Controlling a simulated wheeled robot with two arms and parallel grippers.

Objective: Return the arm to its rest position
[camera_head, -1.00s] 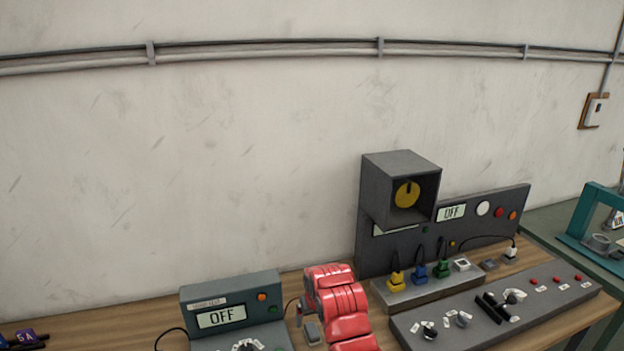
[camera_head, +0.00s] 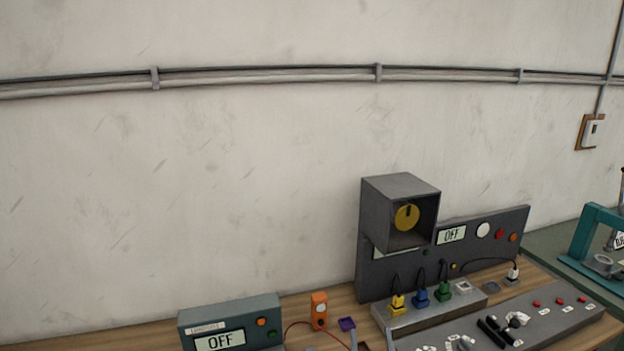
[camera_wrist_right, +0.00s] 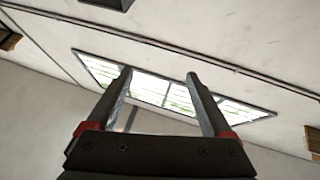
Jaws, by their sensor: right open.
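My right gripper (camera_wrist_right: 158,78) is open and empty in the right wrist view. Its two grey fingers stand apart and point up toward a window and the upper wall. In the head view only the grey fingertips of my right gripper (camera_head: 371,343) show at the bottom edge, in front of the wooden bench (camera_head: 340,290). The rest of the right arm is out of that view. My left gripper is not in view.
A grey box reading OFF (camera_head: 230,322) stands at the lower left. An orange device (camera_head: 319,311) is beside it. A dark panel (camera_head: 480,235) with a hooded yellow dial and coloured plugs stands at the right. The space before the wall is clear.

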